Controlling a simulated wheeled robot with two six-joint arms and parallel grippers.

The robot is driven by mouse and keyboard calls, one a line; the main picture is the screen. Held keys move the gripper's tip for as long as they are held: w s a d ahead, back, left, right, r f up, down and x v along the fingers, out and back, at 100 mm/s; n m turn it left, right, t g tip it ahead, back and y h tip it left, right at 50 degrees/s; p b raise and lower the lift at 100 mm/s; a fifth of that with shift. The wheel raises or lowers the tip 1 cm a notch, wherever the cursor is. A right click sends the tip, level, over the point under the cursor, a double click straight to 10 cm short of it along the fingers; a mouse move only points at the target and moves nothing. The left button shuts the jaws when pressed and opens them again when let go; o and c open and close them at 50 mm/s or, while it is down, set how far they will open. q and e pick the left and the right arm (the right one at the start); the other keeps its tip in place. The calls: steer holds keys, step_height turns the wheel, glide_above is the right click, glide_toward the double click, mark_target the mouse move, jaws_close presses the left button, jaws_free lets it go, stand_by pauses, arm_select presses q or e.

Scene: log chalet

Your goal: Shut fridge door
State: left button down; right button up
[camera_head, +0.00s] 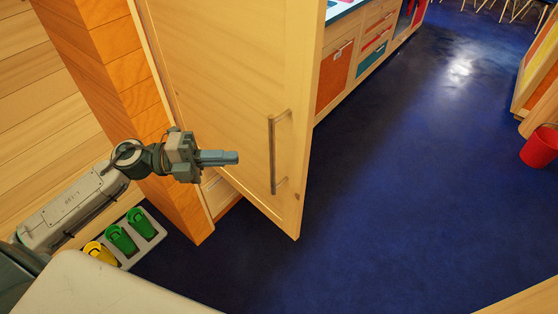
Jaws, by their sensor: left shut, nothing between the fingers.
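The fridge door (222,85) is a tall pale wood panel with a vertical metal handle (272,155) near its right edge. It stands partly open, swung out from the wooden cabinet side on its left. A drawer front shows low in the gap behind it. My left gripper (236,158) is shut and empty. It appears in front of the lower part of the door, left of the handle, pointing right. I cannot tell whether it touches the door. My right gripper is not in view.
A tray with green and yellow bins (122,238) stands on the floor at the lower left, beneath my left arm. A counter with coloured drawers (372,50) runs behind the door. A red bucket (540,147) stands at the right. The dark blue floor between is clear.

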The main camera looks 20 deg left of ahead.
arm_select(q)
steer(key=p, duration=0.4)
glide_toward(294, 157)
steer(key=x, duration=0.4)
steer(key=shift+d+r, duration=0.1)
steer(key=shift+d, duration=0.05)
steer(key=shift+w+d, duration=0.25)
steer(key=shift+d, duration=0.5)
steer(key=shift+w, duration=0.1)
